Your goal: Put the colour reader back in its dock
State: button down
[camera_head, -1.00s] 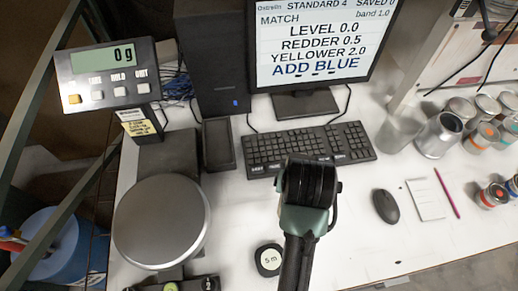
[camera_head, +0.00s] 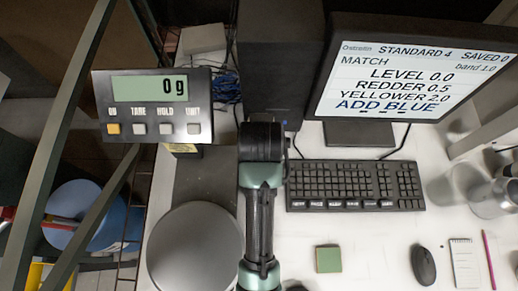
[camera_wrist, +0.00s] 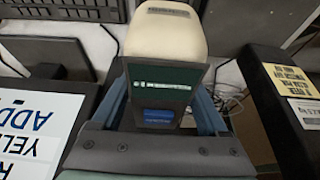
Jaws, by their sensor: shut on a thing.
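In the wrist view my gripper (camera_wrist: 161,103) is shut on the colour reader (camera_wrist: 167,32), with a finger on each side. The reader has a cream rounded body and a dark tilted screen. In the head view my arm's dark wrist stands in front of the PC tower's foot, and the reader and fingertips are hidden behind it. I cannot make out the dock in the frames from now.
The scale display (camera_head: 155,105) on its post is close on the left, above the round scale pan (camera_head: 196,250). The monitor (camera_head: 415,75), keyboard (camera_head: 353,186), green pad (camera_head: 328,259) and mouse (camera_head: 423,266) are to the right. Bare white table lies around the pad.

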jog(key=f, duration=0.2)
jog(key=shift+s+f, duration=0.25)
jog(key=shift+f, duration=0.05)
jog(key=shift+w+f+p, duration=0.15)
jog(key=shift+f+p, duration=0.45)
jog(key=shift+f, duration=2.05)
jog(key=shift+f, duration=0.1)
grip_release()
jog(key=shift+f, duration=0.1)
jog(key=shift+r, duration=0.25)
jog(key=b+v, duration=0.1)
jog(key=v, duration=1.1)
